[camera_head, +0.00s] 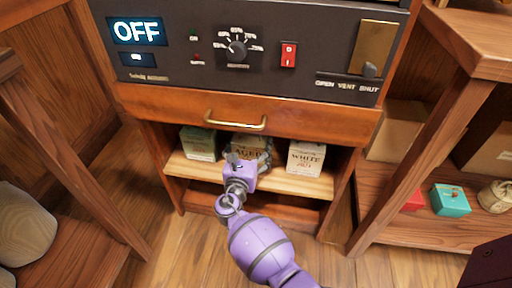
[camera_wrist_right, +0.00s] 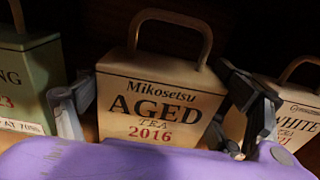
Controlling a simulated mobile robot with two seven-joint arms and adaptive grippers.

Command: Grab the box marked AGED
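The cream box marked AGED (camera_head: 246,145) stands on the wooden shelf under the drawer, in the middle of three boxes. In the right wrist view the AGED box (camera_wrist_right: 155,100) faces me, upright, with its "Mikosetsu AGED TEA 2016" label and a handle on top. My right gripper (camera_head: 248,160) is at the shelf in front of it. In the wrist view the fingers of my right gripper (camera_wrist_right: 158,105) are spread, one on each side of the box. A firm grip does not show. The purple gripper body hides the box's bottom. My left gripper is not in view.
A green box (camera_head: 199,143) stands left of the AGED box and a WHITE tea box (camera_head: 305,157) stands right of it, both close by. The drawer (camera_head: 235,119) with a brass handle is just above. Wooden shelving flanks the cabinet.

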